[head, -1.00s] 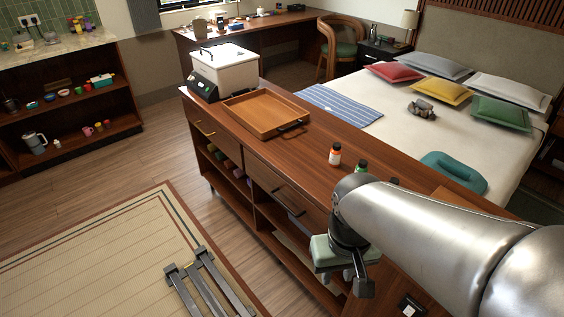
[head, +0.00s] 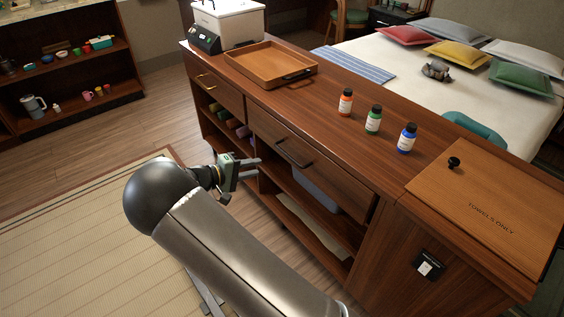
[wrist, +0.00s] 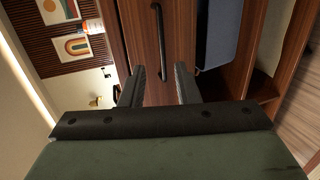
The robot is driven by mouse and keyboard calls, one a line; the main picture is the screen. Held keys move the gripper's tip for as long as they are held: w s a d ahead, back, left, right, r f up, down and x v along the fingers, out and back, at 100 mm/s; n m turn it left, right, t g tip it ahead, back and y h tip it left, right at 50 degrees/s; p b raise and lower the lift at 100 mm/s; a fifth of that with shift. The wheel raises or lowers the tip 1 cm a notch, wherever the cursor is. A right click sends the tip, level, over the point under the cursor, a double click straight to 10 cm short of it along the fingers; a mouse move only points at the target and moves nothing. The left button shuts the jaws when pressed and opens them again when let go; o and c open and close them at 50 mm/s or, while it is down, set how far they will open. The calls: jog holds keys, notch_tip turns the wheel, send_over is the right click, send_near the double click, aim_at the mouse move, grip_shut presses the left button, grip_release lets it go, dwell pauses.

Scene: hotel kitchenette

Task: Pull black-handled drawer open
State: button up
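The black-handled drawer (head: 318,172) is in the front of the wooden cabinet in the head view and looks closed. Its black bar handle (head: 293,153) is at the middle of its front. In the wrist view the handle (wrist: 159,40) runs lengthwise on the drawer front (wrist: 178,45), above and between my fingertips. My gripper (head: 256,169) is in front of the cabinet, a little left of and below the handle. In the wrist view my gripper (wrist: 160,85) has its two fingers apart with nothing between them.
A second drawer (head: 213,88) with a brass-coloured handle is to the left. Open shelves (head: 310,210) lie below the black-handled drawer. A wooden tray (head: 270,62) and several bottles (head: 373,120) stand on the top. The floor in front (head: 150,125) is clear.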

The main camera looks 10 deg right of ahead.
aim_at(286, 155)
jog(key=shift+n+t, duration=0.3)
jog(key=shift+t, duration=0.4)
jog(key=x, duration=0.5)
jog(key=w+x, duration=0.1)
jog(key=x, duration=0.4)
jog(key=a+f+x, duration=0.1)
jog(key=x, duration=0.5)
jog(key=shift+w, duration=0.2)
grip_shut()
